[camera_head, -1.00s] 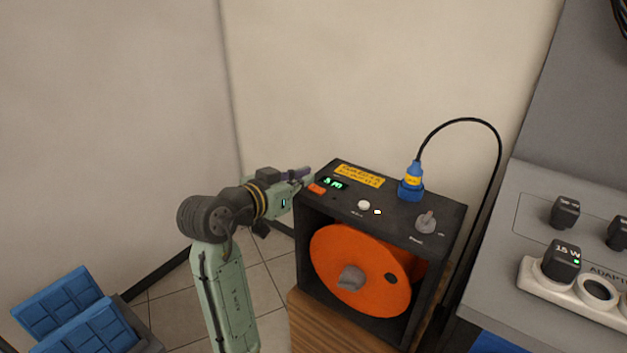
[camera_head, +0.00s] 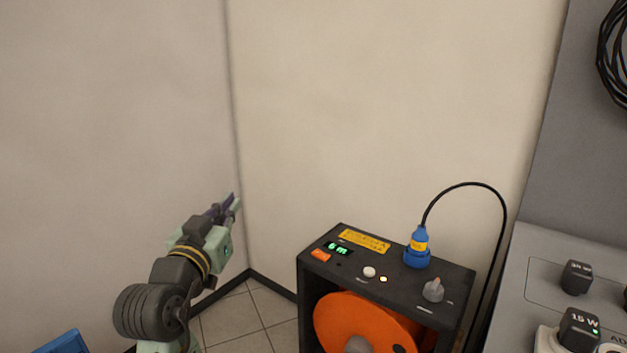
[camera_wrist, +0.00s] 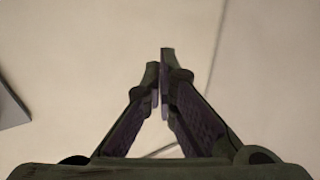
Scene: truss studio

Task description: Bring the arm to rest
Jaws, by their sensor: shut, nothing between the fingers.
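My gripper (camera_head: 233,203) is raised in front of the bare walls, left of the black reel box, apart from everything. Its fingers point up and to the right. In the wrist view my gripper (camera_wrist: 160,62) shows its two fingers drawn together at the tips with nothing between them. My arm bends at the lower left of the head view; its lower part is cut off by the picture's bottom edge.
The black reel box (camera_head: 312,275) with an orange reel (camera_head: 355,320) stands right of my arm. A blue plug (camera_head: 418,245) with a black cable is in its top. A grey panel bench (camera_head: 530,285) is at the right. A blue object (camera_head: 65,344) shows at lower left.

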